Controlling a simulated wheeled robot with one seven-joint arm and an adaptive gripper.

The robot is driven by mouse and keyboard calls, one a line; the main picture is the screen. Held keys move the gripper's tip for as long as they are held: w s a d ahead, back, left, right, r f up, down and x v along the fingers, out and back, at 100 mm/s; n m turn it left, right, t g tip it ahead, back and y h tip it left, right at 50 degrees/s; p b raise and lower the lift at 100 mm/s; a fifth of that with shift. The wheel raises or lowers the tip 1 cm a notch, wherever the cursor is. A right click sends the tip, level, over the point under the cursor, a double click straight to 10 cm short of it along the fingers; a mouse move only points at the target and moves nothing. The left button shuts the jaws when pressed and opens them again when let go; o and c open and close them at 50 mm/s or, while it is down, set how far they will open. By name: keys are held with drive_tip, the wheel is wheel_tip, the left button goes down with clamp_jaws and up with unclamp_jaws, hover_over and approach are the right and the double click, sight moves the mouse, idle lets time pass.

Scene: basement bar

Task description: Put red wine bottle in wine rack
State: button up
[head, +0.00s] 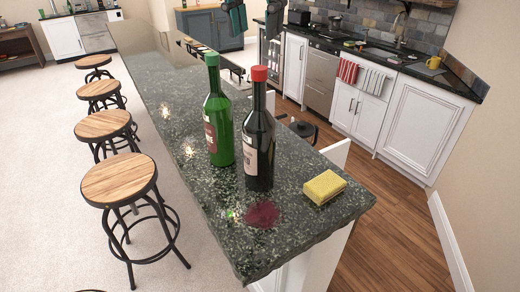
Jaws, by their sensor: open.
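Two upright wine bottles stand close together on the dark granite bar counter (290,206). The front one is a dark bottle (259,132) with an orange-red cap and a pale label. I cannot clearly make out a wine rack in this view.
A yellow sponge (324,187) lies near the counter's right end, and a dark red stain (262,214) is in front of the bottles. Several round wooden stools (119,180) line the left side. White cabinets (425,125) stand across the wooden floor at right.

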sight(259, 68)
drive_tip(key=shift+w+d+f+m+p, duration=0.15)
drive_tip(key=shift+f+m+p, duration=0.5)
drive_tip(key=shift+f, duration=1)
drive_tip(key=shift+w+d+f+m+p, duration=0.1)
drive_tip(key=shift+f+m+p, duration=0.5)
drive_tip(key=shift+f, duration=1.05)
drive_tip(key=shift+w+d+f+m+p, duration=0.15)
drive_tip(key=shift+f+m+p, duration=0.15)
drive_tip(key=shift+f+m, duration=1)
drive_tip(key=shift+a+f+n, duration=0.1)
drive_tip(key=shift+f+n, duration=0.25)
drive_tip(key=shift+c, duration=0.3)
clamp_jaws()
drive_tip(key=shift+r, duration=0.1)
